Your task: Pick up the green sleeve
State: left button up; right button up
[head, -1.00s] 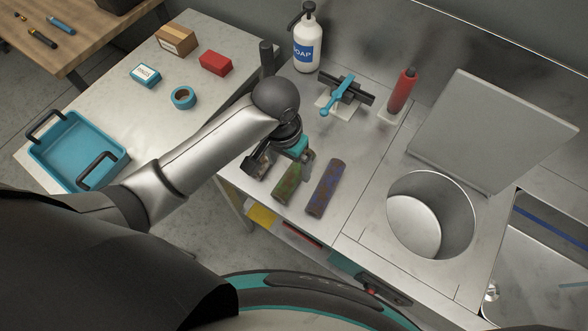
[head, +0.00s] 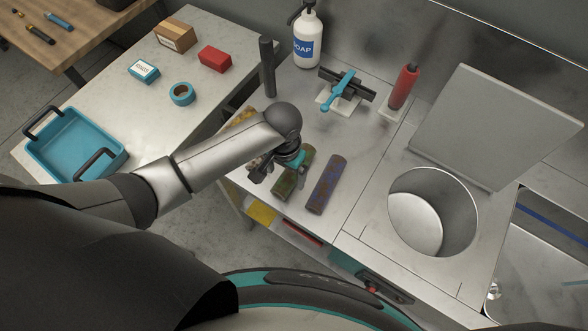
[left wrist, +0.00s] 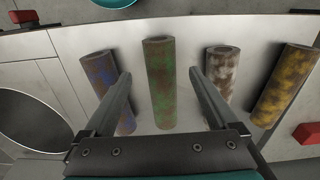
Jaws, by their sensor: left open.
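The green sleeve (head: 290,182), a rusty brown tube with green patches, lies on the metal counter in the head view, its far part close to my left gripper (head: 279,170). In the left wrist view the green sleeve (left wrist: 160,90) lies lengthwise between the two open fingers of my left gripper (left wrist: 160,76), with gaps on both sides. The fingers do not hold it. The height of the fingers above it is hard to tell. My right gripper is not in view.
A blue-patched sleeve (head: 326,185) lies right of the green one. In the left wrist view a white-patched sleeve (left wrist: 222,72) and a yellow-patched sleeve (left wrist: 285,85) lie on the other side. A round metal bin opening (head: 432,212) is farther right.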

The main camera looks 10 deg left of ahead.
aim_at(285, 180)
pick_arm(q)
jog(key=shift+f+b, duration=0.4)
jog(key=shift+f, duration=1.9)
jog(key=shift+c, duration=0.3)
jog(key=shift+a, duration=0.1)
grip_shut()
jog(key=shift+r, duration=0.15)
